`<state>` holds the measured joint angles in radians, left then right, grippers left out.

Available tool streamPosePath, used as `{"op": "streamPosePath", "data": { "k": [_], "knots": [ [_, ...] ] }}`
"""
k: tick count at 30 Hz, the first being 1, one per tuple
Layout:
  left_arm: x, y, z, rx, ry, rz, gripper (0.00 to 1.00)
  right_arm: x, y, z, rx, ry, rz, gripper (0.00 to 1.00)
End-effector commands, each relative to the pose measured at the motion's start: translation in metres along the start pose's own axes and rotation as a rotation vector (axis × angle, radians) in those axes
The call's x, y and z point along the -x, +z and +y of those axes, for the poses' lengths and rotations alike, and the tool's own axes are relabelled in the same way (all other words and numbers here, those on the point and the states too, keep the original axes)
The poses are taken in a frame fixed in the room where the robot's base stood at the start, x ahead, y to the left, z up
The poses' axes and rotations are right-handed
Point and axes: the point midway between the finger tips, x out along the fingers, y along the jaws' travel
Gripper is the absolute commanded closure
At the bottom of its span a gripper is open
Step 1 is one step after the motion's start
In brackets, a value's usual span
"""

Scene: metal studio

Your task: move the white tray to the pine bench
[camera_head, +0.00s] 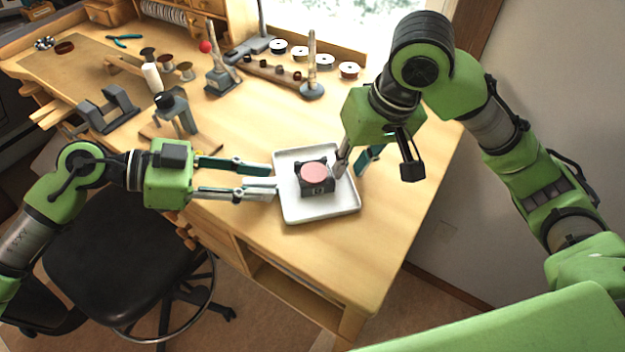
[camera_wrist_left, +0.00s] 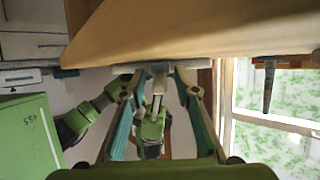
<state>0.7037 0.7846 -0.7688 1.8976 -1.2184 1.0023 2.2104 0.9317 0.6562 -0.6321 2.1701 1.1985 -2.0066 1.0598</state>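The white tray (camera_head: 318,211) lies on the near right part of the light wooden bench (camera_head: 262,132). It carries a dark block with a pink round top (camera_head: 314,176). My left gripper (camera_head: 276,181) is open, with its fingertips at the tray's left rim. In the left wrist view, the tray's edge (camera_wrist_left: 155,66) shows just past the two parted fingers (camera_wrist_left: 157,82). My right gripper (camera_head: 354,168) points down at the tray's right rim. Its fingers are apart, one over the tray and one outside it. Whether either gripper touches the rim is unclear.
A tool on a stand (camera_head: 174,114) and a grey clamp-like tool (camera_head: 104,110) stand at the left of the bench. Spools (camera_head: 326,62) and a rack (camera_head: 268,71) line the back. A black stool (camera_head: 125,258) stands in front. Bare wood surrounds the tray.

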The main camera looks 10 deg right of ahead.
Motion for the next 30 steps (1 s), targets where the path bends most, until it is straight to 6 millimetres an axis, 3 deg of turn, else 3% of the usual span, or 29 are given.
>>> {"op": "streamPosePath", "data": {
  "k": [5,12,18,25,30],
  "knots": [
    [0.022,0.001,-0.001,0.001,-0.003,-0.003,0.71,0.0,0.0,0.0,-0.001,0.001,0.0,0.79],
    [0.075,0.001,-0.001,0.001,-0.005,-0.004,0.71,0.0,0.0,0.0,-0.002,0.001,0.001,0.79],
    [0.107,0.001,-0.001,0.001,-0.004,-0.002,0.71,0.0,0.0,0.0,-0.002,0.001,0.001,0.79],
    [0.119,0.0,0.0,-0.001,-0.002,0.0,0.71,0.005,-0.001,0.0,-0.001,0.001,0.003,0.79],
    [0.119,0.0,0.0,-0.001,-0.002,0.0,0.71,0.028,-0.002,0.001,-0.001,0.003,0.008,0.79]
  ]
}}
